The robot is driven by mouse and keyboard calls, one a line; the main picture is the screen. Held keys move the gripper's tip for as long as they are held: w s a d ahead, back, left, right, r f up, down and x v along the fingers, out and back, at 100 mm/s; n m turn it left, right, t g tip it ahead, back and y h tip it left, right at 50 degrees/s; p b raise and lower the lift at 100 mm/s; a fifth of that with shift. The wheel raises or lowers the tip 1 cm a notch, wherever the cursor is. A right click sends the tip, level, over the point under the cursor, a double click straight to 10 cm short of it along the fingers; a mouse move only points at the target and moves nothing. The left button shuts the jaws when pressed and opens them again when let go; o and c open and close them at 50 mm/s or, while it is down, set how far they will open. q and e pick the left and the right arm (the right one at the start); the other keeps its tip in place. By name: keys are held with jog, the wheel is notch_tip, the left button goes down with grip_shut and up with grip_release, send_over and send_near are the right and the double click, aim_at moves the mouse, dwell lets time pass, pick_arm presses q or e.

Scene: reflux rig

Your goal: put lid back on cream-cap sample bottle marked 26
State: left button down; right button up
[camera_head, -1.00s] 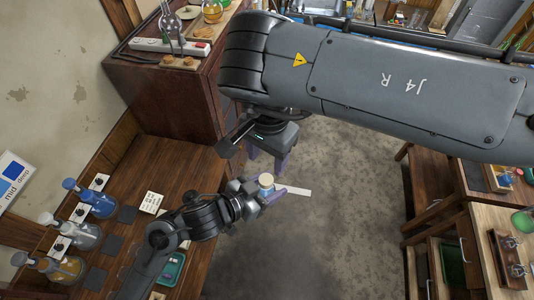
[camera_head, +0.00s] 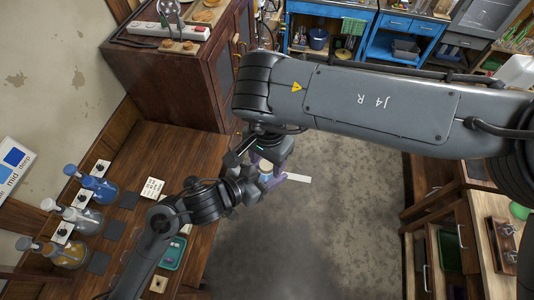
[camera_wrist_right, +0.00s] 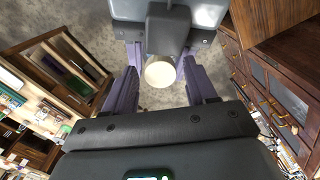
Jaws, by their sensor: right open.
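The sample bottle (camera_head: 266,178) is held over the floor by my left gripper (camera_head: 264,184), whose purple fingers close on its sides. A round cream cap (camera_wrist_right: 160,74) shows at the bottle's top, and it is seen from above in the right wrist view. I cannot tell how firmly it is seated. No number 26 is legible. My right gripper (camera_head: 270,158) is just above the bottle, open; in the right wrist view its purple fingers stand either side of the cap (camera_head: 266,167), apparently clear of it. The right forearm hides part of the scene behind.
A wooden bench at left holds several flasks, the nearest-to-wall blue one (camera_head: 97,188) among them, and a green tray (camera_head: 173,254). A dark cabinet (camera_head: 180,85) stands behind. Wooden shelving (camera_head: 440,215) is at right. The floor between (camera_head: 340,215) is clear.

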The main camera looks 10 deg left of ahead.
grip_shut()
jog(key=m, duration=0.6)
jog(key=shift+m, duration=0.3)
jog(key=shift+o, duration=0.3)
grip_release()
